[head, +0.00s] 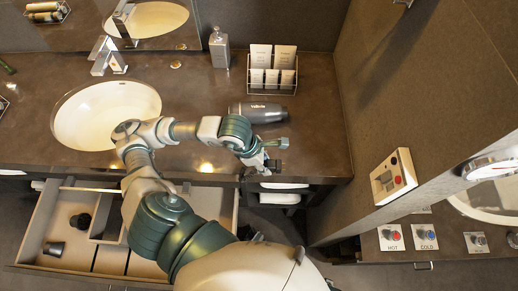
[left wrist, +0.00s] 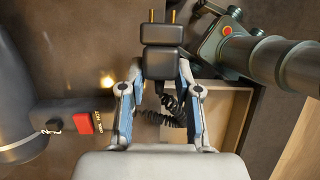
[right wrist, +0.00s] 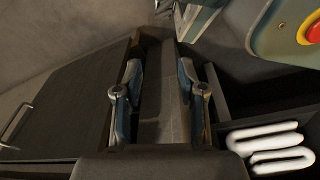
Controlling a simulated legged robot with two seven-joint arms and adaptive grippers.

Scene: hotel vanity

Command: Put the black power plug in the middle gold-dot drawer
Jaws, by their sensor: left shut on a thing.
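The black power plug (left wrist: 176,62) has two gold prongs and a coiled black cord; it shows in the left wrist view. My left gripper (left wrist: 162,90) is shut on its body, with the prongs pointing away and the cord hanging between the fingers. In the head view the left gripper (head: 262,162) is over the counter's front edge, right of the open drawer. That drawer (head: 28,232) is pulled out below the sink and has dividers. I cannot make out gold dots on it. My right gripper (right wrist: 158,95) has its fingers apart and empty, near dark cabinet panels.
A dark hair dryer (head: 262,112) lies on the counter behind the left gripper. A black cup (head: 54,248) and another black item (head: 80,220) are in the drawer. The sink (head: 105,112) is behind it. White folded towels (right wrist: 268,145) sit on a shelf at right.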

